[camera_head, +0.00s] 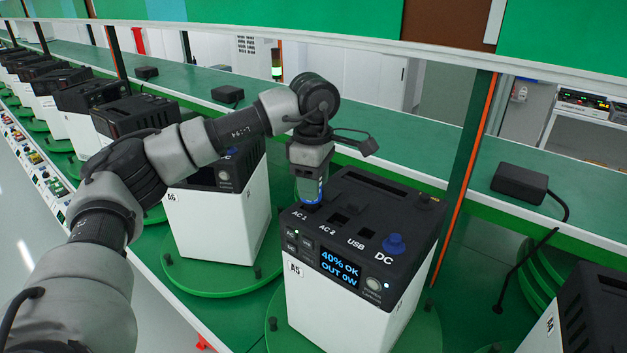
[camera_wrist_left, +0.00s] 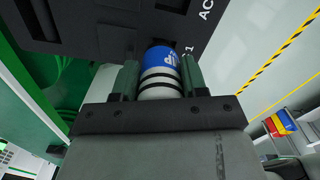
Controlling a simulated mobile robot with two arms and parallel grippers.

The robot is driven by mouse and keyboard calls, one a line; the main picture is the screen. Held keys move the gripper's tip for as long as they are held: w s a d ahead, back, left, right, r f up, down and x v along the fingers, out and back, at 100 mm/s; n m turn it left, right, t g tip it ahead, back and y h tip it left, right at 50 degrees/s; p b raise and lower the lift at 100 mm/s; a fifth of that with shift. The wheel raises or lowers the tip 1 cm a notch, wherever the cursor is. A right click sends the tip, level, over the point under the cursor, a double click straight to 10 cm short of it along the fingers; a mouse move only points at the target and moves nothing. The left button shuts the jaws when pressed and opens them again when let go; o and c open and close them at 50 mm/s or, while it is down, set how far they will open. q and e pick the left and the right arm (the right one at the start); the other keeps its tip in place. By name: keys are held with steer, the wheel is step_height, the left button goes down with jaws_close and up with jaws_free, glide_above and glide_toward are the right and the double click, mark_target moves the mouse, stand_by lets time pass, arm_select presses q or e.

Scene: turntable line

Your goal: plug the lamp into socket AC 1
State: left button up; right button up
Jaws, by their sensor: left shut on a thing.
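The power station marked A5 (camera_head: 340,310) is a white box with a black top on a green turntable. Its top carries sockets labelled AC 1, AC 2, USB and DC; its display (camera_head: 340,269) reads "40% OK, OUT 0W". My left gripper (camera_head: 311,178) points down over the AC 1 position, shut on the lamp (camera_head: 312,193), a small cylinder with a blue end. In the left wrist view the lamp (camera_wrist_left: 160,72) is blue and white with black rings, between the two fingers. Its blue end meets or nearly meets the black top; the AC 1 opening is hidden. My right gripper is out of view.
A blue knob-like plug (camera_head: 395,244) sits at DC. Station A6 (camera_head: 215,222) stands to the left and another station (camera_head: 590,310) at right. A black adapter (camera_head: 519,183) with a cable lies on the green shelf behind. An orange-edged post (camera_head: 468,150) rises behind A5.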

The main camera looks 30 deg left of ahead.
arm_select(q)
steer(key=shift+f+b, duration=0.5)
steer(key=shift+f, duration=0.2)
steer(key=o, duration=1.1)
steer(key=shift+r, duration=0.35)
step_height(320, 180, up, 4)
steer(key=shift+r+b, duration=0.25)
steer(key=shift+b, duration=0.55)
step_height(320, 180, up, 5)
steer(key=shift+f+p, duration=0.15)
steer(key=shift+p, duration=0.15)
steer(key=shift+s+r, duration=0.1)
steer(key=shift+r, duration=0.45)
